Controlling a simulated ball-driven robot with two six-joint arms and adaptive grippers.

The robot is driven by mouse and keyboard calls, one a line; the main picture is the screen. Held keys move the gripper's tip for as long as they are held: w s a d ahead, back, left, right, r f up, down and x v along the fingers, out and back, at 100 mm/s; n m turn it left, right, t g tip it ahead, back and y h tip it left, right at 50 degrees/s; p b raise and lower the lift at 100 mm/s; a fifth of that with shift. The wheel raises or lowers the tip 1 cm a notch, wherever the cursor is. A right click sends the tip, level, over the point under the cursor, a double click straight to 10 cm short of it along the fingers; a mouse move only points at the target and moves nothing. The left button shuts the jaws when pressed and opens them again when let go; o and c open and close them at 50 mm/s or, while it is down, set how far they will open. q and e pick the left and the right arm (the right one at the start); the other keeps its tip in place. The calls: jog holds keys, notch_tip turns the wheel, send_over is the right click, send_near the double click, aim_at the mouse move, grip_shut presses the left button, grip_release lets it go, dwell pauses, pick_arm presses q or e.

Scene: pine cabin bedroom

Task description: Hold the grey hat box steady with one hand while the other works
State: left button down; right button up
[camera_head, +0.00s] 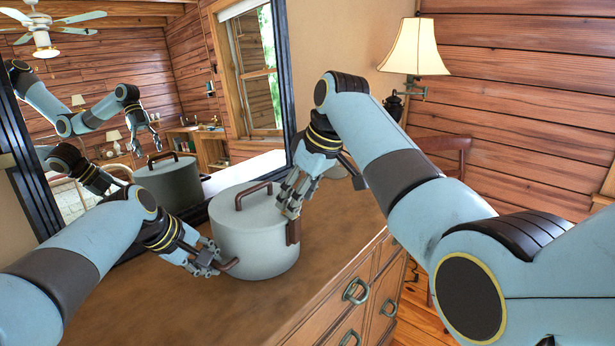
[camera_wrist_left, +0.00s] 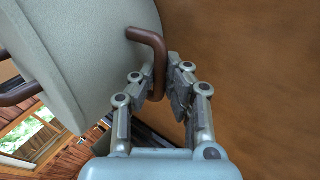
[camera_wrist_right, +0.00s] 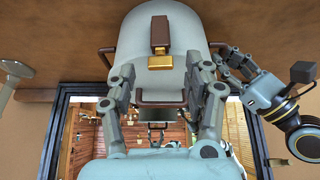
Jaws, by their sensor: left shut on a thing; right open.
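The grey hat box (camera_head: 258,243) is a round drum standing upright on the wooden dresser top. Its lid has a brown bar handle (camera_head: 253,194). My left gripper (camera_head: 214,265) is shut on the brown side handle (camera_wrist_left: 158,62) at the box's left. A brown clasp (camera_wrist_right: 160,32) with a gold end (camera_wrist_right: 160,62) is on the box's side; in the head view, its brown part (camera_head: 293,231) shows below my right gripper (camera_head: 290,203). The right gripper is open at the lid's rim, its fingers either side of the clasp line in the right wrist view. Contact is unclear.
The dresser top (camera_head: 165,305) is clear at front left. Behind the box stands a dark-framed mirror (camera_head: 289,75) reflecting the box and my arms. Drawers with ring pulls (camera_head: 355,290) face right. A lamp (camera_head: 414,48) is beyond, at the back right.

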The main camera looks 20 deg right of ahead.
jog(key=v, duration=1)
jog(key=shift+r, duration=0.15)
pick_arm(q)
jog(key=c, duration=1.4)
grip_release()
jog(key=shift+o, duration=0.2)
pick_arm(e)
jog(key=shift+s, duration=0.1)
pick_arm(q)
jog(key=shift+r, duration=0.1)
